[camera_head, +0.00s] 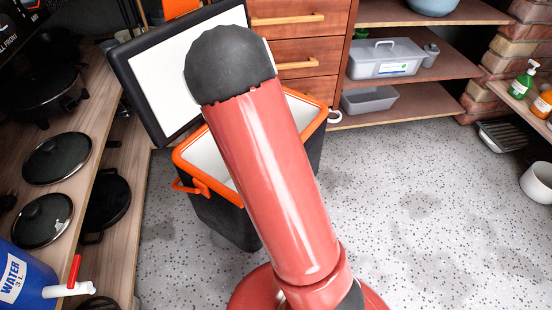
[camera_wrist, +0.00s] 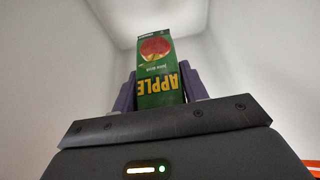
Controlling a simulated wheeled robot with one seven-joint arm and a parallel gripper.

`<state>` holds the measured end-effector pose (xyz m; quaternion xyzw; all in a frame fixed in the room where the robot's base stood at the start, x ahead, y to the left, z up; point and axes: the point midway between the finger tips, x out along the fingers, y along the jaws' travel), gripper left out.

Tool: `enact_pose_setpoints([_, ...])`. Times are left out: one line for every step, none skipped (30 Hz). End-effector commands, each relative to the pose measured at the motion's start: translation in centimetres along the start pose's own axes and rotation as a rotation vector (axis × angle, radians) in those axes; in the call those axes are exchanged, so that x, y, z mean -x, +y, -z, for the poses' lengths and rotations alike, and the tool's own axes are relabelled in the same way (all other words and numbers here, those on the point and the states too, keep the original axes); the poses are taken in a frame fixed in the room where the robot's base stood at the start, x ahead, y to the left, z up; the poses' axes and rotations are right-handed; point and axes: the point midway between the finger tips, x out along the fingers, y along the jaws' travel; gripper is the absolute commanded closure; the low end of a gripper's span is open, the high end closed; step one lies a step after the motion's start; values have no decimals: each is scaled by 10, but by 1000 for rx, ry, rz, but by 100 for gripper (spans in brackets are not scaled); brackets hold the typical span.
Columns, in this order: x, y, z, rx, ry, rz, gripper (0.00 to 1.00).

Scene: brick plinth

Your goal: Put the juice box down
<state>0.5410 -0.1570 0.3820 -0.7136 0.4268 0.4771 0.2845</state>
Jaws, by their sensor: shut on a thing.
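A green apple juice box (camera_wrist: 157,65) with a red apple picture and yellow lettering shows in the wrist view. It looks upside down in that picture. My gripper (camera_wrist: 158,93) is shut on it, with one purple-grey finger on each side. White walls surround the box in the wrist view, and an orange edge shows at the lower right. In the head view an open cooler (camera_head: 240,228) with a dark body and orange rim stands on the floor, its lid (camera_head: 155,85) raised. My red arm hides much of the cooler's inside, and my gripper and the juice box are hidden there.
Wooden shelves on the left hold pans with lids (camera_head: 57,158) and a blue water container (camera_head: 25,275). Drawers (camera_head: 298,45) and shelves with grey boxes (camera_head: 385,58) stand behind. Bottles (camera_head: 523,80) and a white pot (camera_head: 538,182) are at right. The speckled floor (camera_head: 430,230) right of the cooler is clear.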

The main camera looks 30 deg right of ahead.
Motion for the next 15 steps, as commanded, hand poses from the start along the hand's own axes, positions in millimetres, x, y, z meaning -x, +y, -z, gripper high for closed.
enact_pose_setpoints([-16,1,-6,1,-1,-4,85])
enact_pose_setpoints([-22,0,-9,1,-1,-2,85])
enact_pose_setpoints([-29,0,-12,0,-1,-2,85])
enact_pose_setpoints([-33,1,-13,-1,0,-2,85])
enact_pose_setpoints([-37,0,-15,-1,0,-1,85])
enact_pose_setpoints([-41,0,-17,-1,0,-1,85])
enact_pose_setpoints([-44,0,-18,-1,0,0,85])
enact_pose_setpoints([-45,0,-19,0,0,0,85])
enact_pose_setpoints([-47,0,-19,0,1,1,85])
enact_pose_setpoints([-48,0,-20,0,1,1,85])
enact_pose_setpoints([-50,0,-20,0,1,1,85])
enact_pose_setpoints([-53,0,-22,0,0,0,85])
enact_pose_setpoints([-56,0,-23,0,0,0,85])
enact_pose_setpoints([-59,0,-24,0,0,-1,85])
enact_pose_setpoints([-65,1,-27,-1,0,-1,85])
